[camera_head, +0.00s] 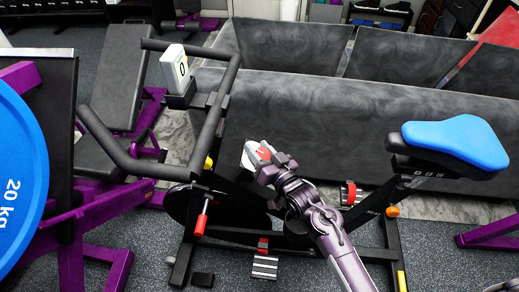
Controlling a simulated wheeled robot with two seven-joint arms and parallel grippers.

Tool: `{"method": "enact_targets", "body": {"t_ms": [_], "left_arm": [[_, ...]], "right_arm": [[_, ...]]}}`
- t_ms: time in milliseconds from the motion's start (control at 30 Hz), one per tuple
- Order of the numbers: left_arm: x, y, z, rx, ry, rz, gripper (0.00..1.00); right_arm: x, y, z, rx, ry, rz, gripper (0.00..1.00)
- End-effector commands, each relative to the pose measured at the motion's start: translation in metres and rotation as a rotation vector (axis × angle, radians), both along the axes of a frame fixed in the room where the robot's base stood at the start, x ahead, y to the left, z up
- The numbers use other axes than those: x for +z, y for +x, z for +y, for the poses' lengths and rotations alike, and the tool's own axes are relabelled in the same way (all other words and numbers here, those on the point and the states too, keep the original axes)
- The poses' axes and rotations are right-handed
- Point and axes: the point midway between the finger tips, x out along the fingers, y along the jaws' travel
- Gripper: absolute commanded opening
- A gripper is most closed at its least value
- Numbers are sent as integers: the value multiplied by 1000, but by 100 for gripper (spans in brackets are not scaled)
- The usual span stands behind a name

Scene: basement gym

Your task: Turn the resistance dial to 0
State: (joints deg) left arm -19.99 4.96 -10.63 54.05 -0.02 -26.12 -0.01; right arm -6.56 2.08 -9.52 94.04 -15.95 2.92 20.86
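A white box with a red part, apparently the resistance dial (251,156), sits on the bike frame below and right of the handlebars. My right gripper (268,166) is right at this dial and hides part of it. Its fingertips are too small and overlapped to show whether they are open or shut, or whether they touch the dial. My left gripper is out of view.
The black handlebars (226,92) rise left of my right arm, and the blue saddle (457,141) stands to its right. A blue 20 kg plate (18,178) on a purple rack is at the left. A grey sofa (330,112) lies behind the bike.

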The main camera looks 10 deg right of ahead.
Motion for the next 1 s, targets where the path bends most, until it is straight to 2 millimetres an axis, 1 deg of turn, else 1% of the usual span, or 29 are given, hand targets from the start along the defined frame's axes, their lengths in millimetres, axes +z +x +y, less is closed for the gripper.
{"method": "enact_targets", "body": {"t_ms": [33, 100, 167, 300, 500, 667, 700, 867, 1000], "left_arm": [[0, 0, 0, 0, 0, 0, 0], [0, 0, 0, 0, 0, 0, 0], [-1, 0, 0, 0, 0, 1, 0], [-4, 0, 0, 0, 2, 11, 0], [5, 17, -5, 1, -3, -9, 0], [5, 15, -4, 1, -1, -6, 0], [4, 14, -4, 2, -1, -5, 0], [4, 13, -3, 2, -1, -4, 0], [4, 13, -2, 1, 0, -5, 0]], "right_arm": [[0, 0, 0, -1, 0, 0, 27], [0, 0, 0, -1, 0, 0, 19], [0, 0, 0, 4, -2, -3, 19], [-1, 1, 0, 69, -15, -39, 19], [1, -1, 2, 120, -16, -58, 19], [1, -1, 2, 118, -17, -57, 19], [1, -1, 2, 118, -17, -57, 43], [1, -1, 2, 118, -17, -57, 64], [1, -1, 2, 118, -16, -57, 64]]}}
